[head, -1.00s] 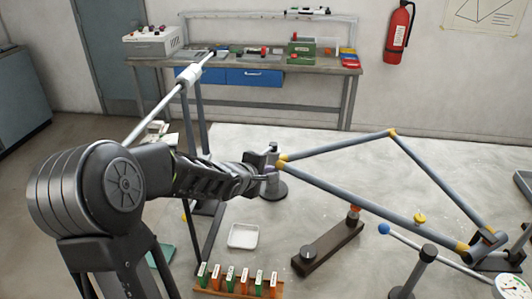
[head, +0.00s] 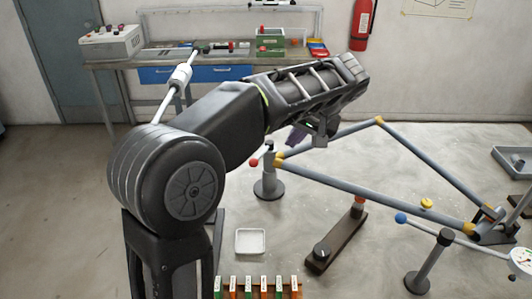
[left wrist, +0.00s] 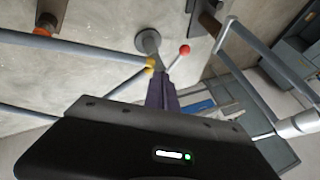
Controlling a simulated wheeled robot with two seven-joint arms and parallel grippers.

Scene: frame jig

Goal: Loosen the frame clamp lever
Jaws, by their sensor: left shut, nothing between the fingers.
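A bike-like frame of grey tubes (head: 350,188) with yellow joints is held at its left corner by a post on a round base (head: 269,187). A short lever with a red ball (head: 254,162) sticks out left of the post top, likely the clamp lever. The red ball also shows in the left wrist view (left wrist: 184,49), just right of the post. My left gripper (head: 296,136) is above and right of the red ball, apart from it. Its purple fingers (left wrist: 162,92) are shut and empty. My right gripper is in neither view.
A brown block (head: 336,240), a white tray (head: 250,241) and a rack of several coloured tags (head: 257,283) are nearer. A workbench (head: 140,62) stands behind.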

